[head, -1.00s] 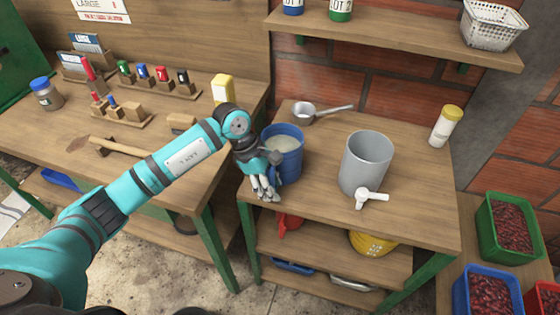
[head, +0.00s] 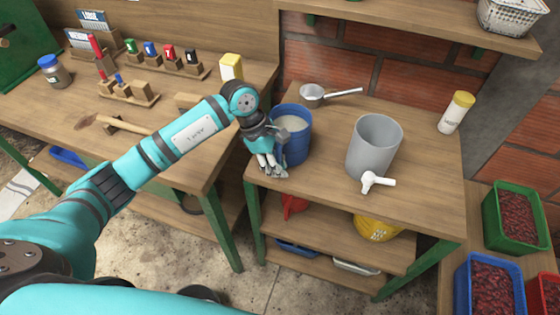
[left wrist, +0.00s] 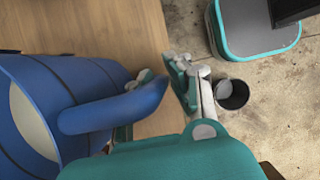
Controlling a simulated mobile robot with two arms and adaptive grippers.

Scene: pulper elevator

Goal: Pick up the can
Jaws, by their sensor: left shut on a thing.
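The blue can (head: 298,147) stands upright near the left edge of the wooden table (head: 335,190), with pale liquid inside. My left gripper (head: 271,166) is at the can's left front side, shut on its handle. In the left wrist view, the can (left wrist: 55,105) fills the left, its thick handle (left wrist: 112,108) reaches between the fingers of the gripper (left wrist: 160,95). The gripper's body hides part of the handle. I cannot tell any gap under the can. My right gripper is not in view.
A grey vessel (head: 372,147) with a white tap stands right of the can. A small saucepan (head: 313,95) lies behind it, and a yellow-capped jar (head: 456,112) stands at the back right. A workbench (head: 195,150) with tools is on the left.

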